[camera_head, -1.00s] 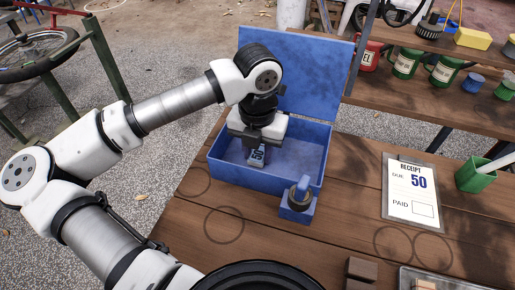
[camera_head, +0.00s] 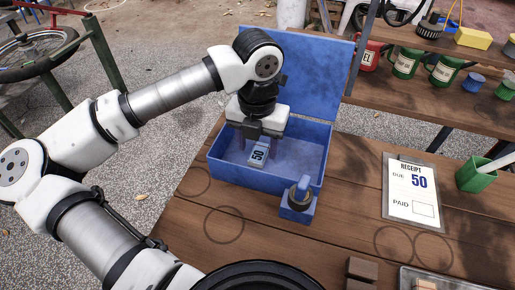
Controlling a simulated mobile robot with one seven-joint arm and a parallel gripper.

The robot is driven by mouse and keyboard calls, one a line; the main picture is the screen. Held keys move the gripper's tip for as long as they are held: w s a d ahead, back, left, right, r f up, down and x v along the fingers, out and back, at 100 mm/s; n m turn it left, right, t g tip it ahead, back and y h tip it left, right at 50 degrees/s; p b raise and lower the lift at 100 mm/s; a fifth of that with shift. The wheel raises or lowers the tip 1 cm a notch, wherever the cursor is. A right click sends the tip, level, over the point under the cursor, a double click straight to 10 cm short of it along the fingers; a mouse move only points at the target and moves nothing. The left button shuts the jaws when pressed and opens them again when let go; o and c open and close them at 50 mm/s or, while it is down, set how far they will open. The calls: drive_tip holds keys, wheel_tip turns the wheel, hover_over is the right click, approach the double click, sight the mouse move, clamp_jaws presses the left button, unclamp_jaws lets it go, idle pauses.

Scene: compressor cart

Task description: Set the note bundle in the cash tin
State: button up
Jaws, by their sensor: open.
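The blue cash tin (camera_head: 228,176) stands on the wooden table with its lid (camera_head: 312,78) raised at the back. The note bundle (camera_head: 258,156), a small pale and blue block marked 50, lies inside the tin toward its left half. My gripper (camera_head: 259,138) is open above the bundle, pointing down into the tin. The fingers partly cover the tin's inside behind the bundle. The bundle's upper end is close to the fingers, and I cannot tell whether they touch.
A blue stamp-like block with a knob (camera_head: 298,200) stands right in front of the tin. A receipt on a clipboard (camera_head: 411,190) and a green pen cup (camera_head: 476,174) are to the right. The front left tabletop is clear.

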sight(258, 156)
wheel_tip(258, 156, up, 10)
drive_tip(key=shift+b, duration=0.3)
drive_tip(key=shift+f, duration=0.1)
